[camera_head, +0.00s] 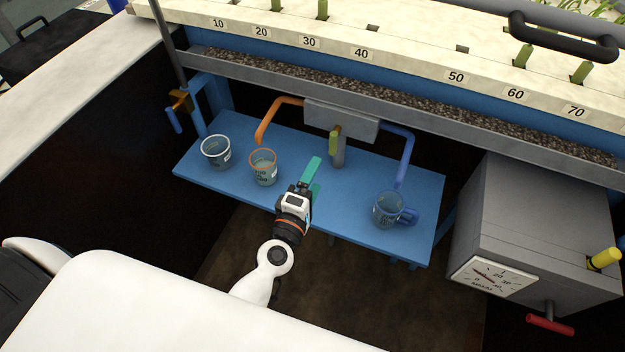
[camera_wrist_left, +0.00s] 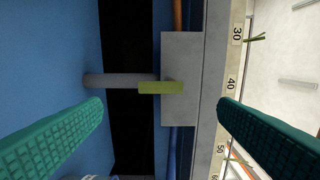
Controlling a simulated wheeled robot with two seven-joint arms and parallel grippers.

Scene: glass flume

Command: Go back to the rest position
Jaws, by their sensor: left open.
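My left gripper (camera_head: 314,180) reaches over the middle of the blue shelf in the head view. Its two teal fingers are apart with nothing between them. In the left wrist view the fingers (camera_wrist_left: 161,105) stand wide at the two sides, and a yellow-green lever (camera_wrist_left: 160,87) on a grey valve block (camera_wrist_left: 187,55) shows beyond the gap. The lever also shows in the head view (camera_head: 334,140), up and right of the fingertips and apart from them. My right gripper is not in view.
The blue shelf (camera_head: 350,215) holds a clear cup (camera_head: 216,152), an orange-rimmed cup (camera_head: 263,167) left of my gripper and a blue-handled mug (camera_head: 389,210) to the right. Orange (camera_head: 275,108) and blue (camera_head: 408,150) pipes hang above. A grey gauge box (camera_head: 540,220) stands right.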

